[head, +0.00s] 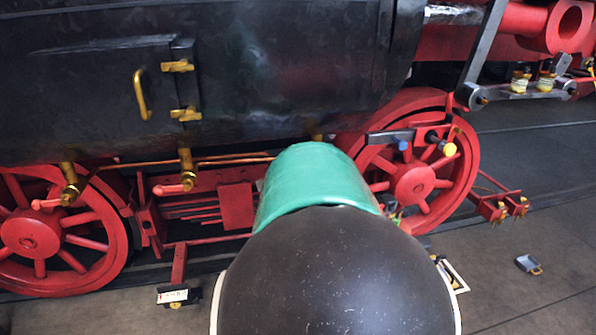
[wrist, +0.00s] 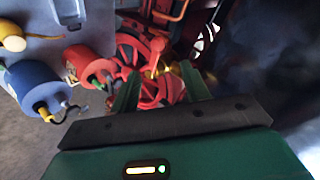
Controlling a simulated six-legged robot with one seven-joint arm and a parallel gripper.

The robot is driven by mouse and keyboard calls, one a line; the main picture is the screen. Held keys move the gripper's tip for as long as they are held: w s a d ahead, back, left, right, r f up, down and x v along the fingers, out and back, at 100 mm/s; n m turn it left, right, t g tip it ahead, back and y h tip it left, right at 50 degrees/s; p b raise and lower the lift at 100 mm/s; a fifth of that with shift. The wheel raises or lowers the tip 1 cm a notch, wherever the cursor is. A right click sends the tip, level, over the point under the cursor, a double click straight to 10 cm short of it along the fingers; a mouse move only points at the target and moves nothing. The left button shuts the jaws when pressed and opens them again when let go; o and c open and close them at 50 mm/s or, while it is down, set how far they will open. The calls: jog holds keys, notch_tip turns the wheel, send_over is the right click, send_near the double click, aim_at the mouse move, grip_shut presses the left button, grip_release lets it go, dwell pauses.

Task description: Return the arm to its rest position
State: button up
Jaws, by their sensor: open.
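My gripper (wrist: 160,88) shows in the wrist view with its two green fingers spread apart. I see nothing held between them. Beyond the fingertips are a red lever with brass fittings (wrist: 156,58) and red spoked wheels (wrist: 132,52); I cannot tell how far off they are. In the head view my dark rounded arm link and green arm section fill the lower middle, in front of the locomotive. They hide my gripper there.
The black locomotive body (head: 250,70) spans the head view above red wheels (head: 415,182). Brass drain cocks with red handles (head: 180,187) hang below it. A blue cylinder (wrist: 35,85) and a red cylinder (wrist: 88,65) are left in the wrist view.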

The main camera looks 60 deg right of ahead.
jog(key=shift+s+a+r, duration=0.3)
jog(key=shift+a+r, duration=0.05)
jog(key=shift+a, duration=0.15)
